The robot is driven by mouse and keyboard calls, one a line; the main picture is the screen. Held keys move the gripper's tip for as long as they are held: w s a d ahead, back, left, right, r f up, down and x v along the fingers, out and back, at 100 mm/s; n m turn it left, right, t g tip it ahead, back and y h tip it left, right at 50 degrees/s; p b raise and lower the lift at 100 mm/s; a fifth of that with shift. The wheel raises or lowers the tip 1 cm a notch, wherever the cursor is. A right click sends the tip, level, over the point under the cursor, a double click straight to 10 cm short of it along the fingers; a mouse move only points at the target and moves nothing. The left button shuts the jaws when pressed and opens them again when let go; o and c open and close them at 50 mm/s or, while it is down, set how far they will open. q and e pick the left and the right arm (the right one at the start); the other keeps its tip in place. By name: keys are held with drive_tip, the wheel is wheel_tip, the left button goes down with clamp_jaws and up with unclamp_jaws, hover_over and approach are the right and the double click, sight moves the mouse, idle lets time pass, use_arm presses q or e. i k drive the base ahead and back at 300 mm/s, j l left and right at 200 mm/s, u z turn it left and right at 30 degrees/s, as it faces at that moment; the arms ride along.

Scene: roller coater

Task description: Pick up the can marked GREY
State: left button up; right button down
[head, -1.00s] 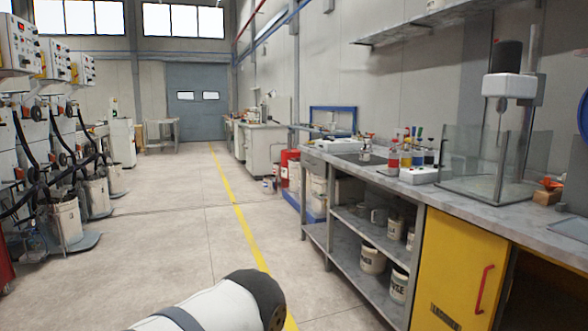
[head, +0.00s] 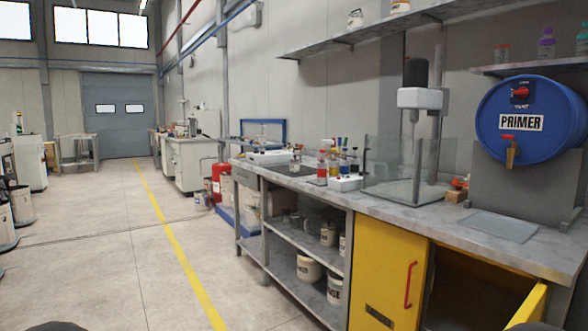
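No can with a readable GREY label shows. White cans with dark lettering too small to read stand on the shelves under the workbench. On the lower shelf are one can (head: 309,268) and another can (head: 335,288) to its right. On the upper shelf is a smaller pale container (head: 328,235), with others partly hidden beside it. Two more pale cans stand on the high wall shelf, a left can (head: 355,18) and a right can (head: 400,6) cut by the frame's top. Neither of my grippers shows; only dark bits of my body touch the bottom edge.
The grey workbench (head: 390,207) runs along the right, carrying a glass-walled stirrer (head: 423,98) and a blue PRIMER drum (head: 530,122). Below it, a yellow cabinet door (head: 385,282) is shut beside an open yellow drawer or door (head: 519,309).

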sight(294, 164)
drive_tip(key=i+j+u, duration=0.35)
drive_tip(key=i, duration=0.45)
drive_tip(key=i+u, duration=0.3)
drive_tip(key=i, duration=0.5)
